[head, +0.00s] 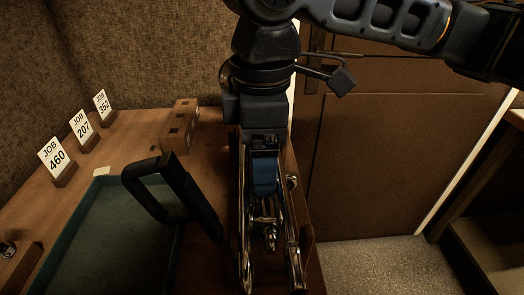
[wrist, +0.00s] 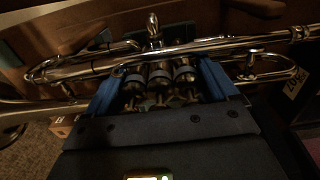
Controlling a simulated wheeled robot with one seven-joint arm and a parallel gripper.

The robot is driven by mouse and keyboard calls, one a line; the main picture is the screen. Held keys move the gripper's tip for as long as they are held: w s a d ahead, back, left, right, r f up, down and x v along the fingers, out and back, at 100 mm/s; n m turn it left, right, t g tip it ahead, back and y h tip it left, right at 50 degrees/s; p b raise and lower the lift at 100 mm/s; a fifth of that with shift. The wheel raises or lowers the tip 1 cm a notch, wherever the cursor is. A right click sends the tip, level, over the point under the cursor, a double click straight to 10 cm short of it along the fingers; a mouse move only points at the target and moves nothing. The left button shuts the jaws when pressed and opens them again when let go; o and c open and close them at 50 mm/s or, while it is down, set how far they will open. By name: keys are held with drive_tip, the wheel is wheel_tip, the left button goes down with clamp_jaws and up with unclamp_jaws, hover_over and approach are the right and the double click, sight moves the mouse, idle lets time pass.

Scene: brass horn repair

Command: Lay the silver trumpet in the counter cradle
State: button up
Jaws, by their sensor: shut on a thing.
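The silver trumpet (head: 245,225) is in my gripper (head: 265,180), pointing toward the bottom of the head view. In the wrist view the trumpet (wrist: 200,47) runs across the upper part, with its valves between the blue fingers of my gripper (wrist: 162,85). The fingers are shut around the valve section. The trumpet is over the right edge of the wooden counter (head: 125,130); I cannot tell whether it touches anything below. A brown wooden edge (head: 308,235) shows just right of it. I cannot make out the cradle for certain.
A teal-lined tray (head: 97,190) lies on the counter at left. Job cards 460 (head: 56,158), 207 (head: 82,128) and 352 (head: 102,104) stand behind it. A slotted wooden block (head: 180,125) sits near the wall. A brown door (head: 400,150) is at right.

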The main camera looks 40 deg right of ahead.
drive_tip(key=shift+f, duration=0.45)
idle(0.6)
drive_tip(key=o, duration=1.2)
drive_tip(key=shift+r, duration=3.9)
